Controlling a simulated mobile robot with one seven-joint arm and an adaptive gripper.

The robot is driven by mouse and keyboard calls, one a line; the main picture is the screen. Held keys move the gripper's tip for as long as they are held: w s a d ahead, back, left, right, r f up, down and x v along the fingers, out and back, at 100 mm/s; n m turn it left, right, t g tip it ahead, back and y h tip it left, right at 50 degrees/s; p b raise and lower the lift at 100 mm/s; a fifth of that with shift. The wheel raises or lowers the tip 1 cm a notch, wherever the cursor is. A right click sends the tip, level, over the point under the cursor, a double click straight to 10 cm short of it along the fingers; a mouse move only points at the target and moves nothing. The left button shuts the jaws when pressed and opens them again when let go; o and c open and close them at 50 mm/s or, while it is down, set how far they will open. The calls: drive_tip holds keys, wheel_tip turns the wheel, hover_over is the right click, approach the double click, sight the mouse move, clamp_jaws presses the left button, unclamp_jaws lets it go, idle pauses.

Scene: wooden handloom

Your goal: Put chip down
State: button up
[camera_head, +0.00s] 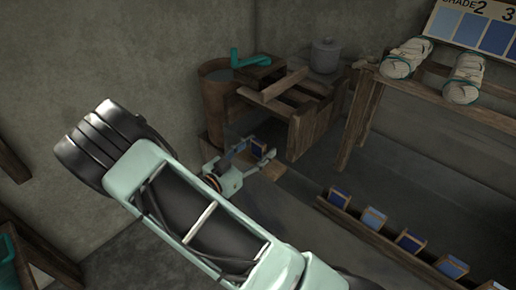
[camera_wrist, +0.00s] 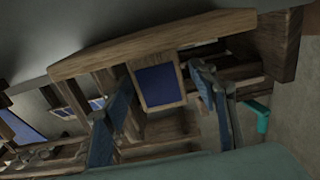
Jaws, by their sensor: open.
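A chip with a dark blue face and a wooden frame (camera_head: 258,149) is at the end of my gripper (camera_head: 252,155), over or on a wooden surface beside the bench. In the wrist view the chip (camera_wrist: 158,87) shows between the two blue-grey fingers of my gripper (camera_wrist: 160,82). The fingers are open, with gaps on both sides of the chip. The chip's lower part and what bears it are not clear. My arm crosses the lower left of the head view.
A wooden rack (camera_head: 358,232) with several blue chips runs along the lower right. A wooden bench (camera_head: 306,132) bears a grey pot (camera_head: 325,56). A brown bucket (camera_head: 215,95) stands beside it. White rolls (camera_head: 407,58) lie below a shade board (camera_head: 478,29) at upper right.

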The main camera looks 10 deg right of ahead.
drive_tip(key=shift+r, duration=0.15)
drive_tip(key=shift+s+a, duration=0.2)
drive_tip(key=shift+a, duration=0.1)
drive_tip(key=p+v, duration=0.2)
drive_tip(key=v, duration=0.9)
drive_tip(key=shift+s+a, duration=0.1)
